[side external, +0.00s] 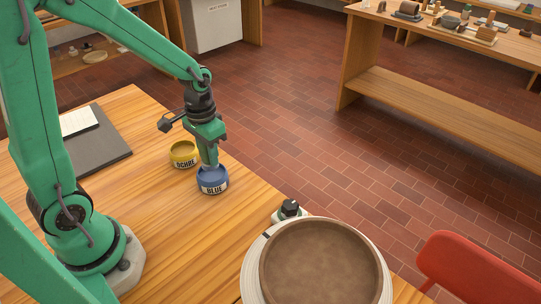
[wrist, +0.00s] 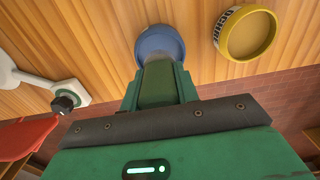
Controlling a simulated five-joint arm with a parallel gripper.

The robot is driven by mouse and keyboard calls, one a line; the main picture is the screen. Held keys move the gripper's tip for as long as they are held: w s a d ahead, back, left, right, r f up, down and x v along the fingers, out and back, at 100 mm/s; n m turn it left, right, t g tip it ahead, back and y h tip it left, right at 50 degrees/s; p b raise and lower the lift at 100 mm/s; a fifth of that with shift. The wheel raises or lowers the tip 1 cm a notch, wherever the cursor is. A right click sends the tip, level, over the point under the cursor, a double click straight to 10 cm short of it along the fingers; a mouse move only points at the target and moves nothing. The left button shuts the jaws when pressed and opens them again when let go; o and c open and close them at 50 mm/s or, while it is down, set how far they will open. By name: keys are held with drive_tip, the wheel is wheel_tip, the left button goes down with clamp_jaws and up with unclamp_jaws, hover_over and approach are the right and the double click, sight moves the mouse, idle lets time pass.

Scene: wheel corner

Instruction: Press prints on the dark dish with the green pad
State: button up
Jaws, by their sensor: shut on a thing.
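The dark dish (side external: 320,262) is a wide, shallow brown dish lying on the pale round wheel (side external: 254,272) at the lower right of the side view. My gripper (side external: 209,148) is far from it, pointing down over the blue pot (side external: 213,183). It is shut on the green pad, which shows as a dark green block (wrist: 158,82) in the wrist view. The pad's lower end is at the mouth of the blue pot, which also shows in the wrist view (wrist: 160,40). Its face is hidden, so I cannot tell whether it touches the paint.
A yellow pot (side external: 184,160) labelled OCHRE stands just behind the blue one. A small black knob on a pale base (side external: 289,209) sits at the wheel's edge. A red chair (side external: 470,268) stands right of the table. The table's middle (side external: 165,225) is clear.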

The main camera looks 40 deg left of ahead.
drive_tip(key=shift+r, duration=1.65)
drive_tip(key=shift+w, duration=0.1)
drive_tip(key=w+d+r, duration=0.3)
drive_tip(key=w+r, duration=0.4)
drive_tip(key=s+d+r, duration=0.1)
drive_tip(key=d+r, duration=0.1)
drive_tip(key=d, duration=1)
drive_tip(key=s+d+r, duration=0.2)
drive_tip(key=s+d, duration=1.3)
drive_tip(key=d, duration=0.5)
drive_tip(key=shift+s+r, duration=0.15)
drive_tip(key=shift+s, duration=0.15)
drive_tip(key=shift+f, duration=3)
